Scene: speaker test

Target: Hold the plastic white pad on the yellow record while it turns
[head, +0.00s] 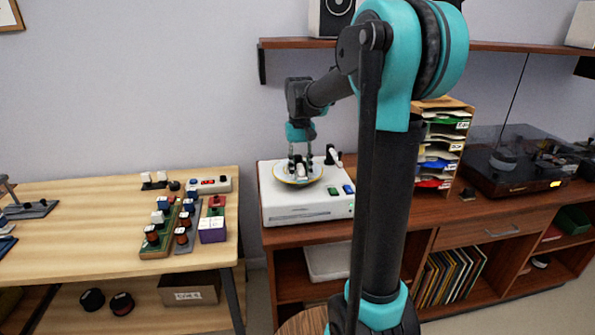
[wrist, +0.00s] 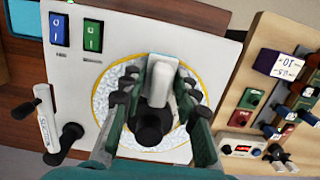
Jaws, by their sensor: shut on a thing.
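The yellow record (head: 283,174) lies flat on top of a white player box (head: 305,208) in the head view. In the wrist view the record (wrist: 102,98) is a pale speckled disc with a yellow rim. My gripper (head: 302,168) points down over the record. In the wrist view my gripper (wrist: 160,88) has a finger on each side of the white pad (wrist: 161,72) and is shut on it. A black knob (wrist: 150,128) shows between the fingers. The pad is over the record; whether it touches the surface, and whether the record turns, I cannot tell.
The box carries a green and a blue switch (wrist: 91,36) and a small arm with a white label (wrist: 45,117). A wooden table (head: 90,200) with several switch blocks stands at the left. A turntable (head: 520,160) and a paper rack (head: 440,145) stand at the right.

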